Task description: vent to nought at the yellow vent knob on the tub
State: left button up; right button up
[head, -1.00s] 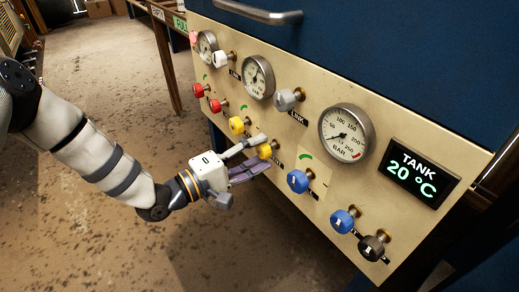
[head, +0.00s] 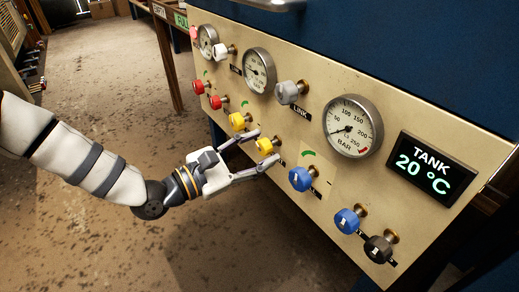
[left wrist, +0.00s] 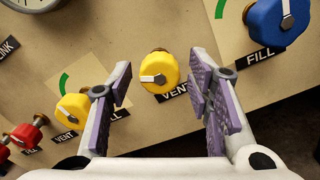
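Two yellow knobs show on the beige panel. The lower right one (head: 267,145) is straight ahead of my left gripper (head: 262,154); it also shows in the left wrist view (left wrist: 158,73), with its white pointer to the left and a partly hidden VENT label below. My left gripper is open, with its purple-padded fingers (left wrist: 162,65) on either side of this knob and visible gaps to it. My right gripper is not in view.
A blue FILL knob (head: 301,179) is right of my gripper, with another blue knob (head: 347,220) and a black knob (head: 380,247) beyond. Red knobs (head: 219,102) are to the left. A display (head: 430,168) reads TANK 20 °C. The floor before the panel is clear.

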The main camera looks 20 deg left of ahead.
pick_arm(q)
jog(key=p+v, duration=0.2)
jog(key=v, duration=0.4)
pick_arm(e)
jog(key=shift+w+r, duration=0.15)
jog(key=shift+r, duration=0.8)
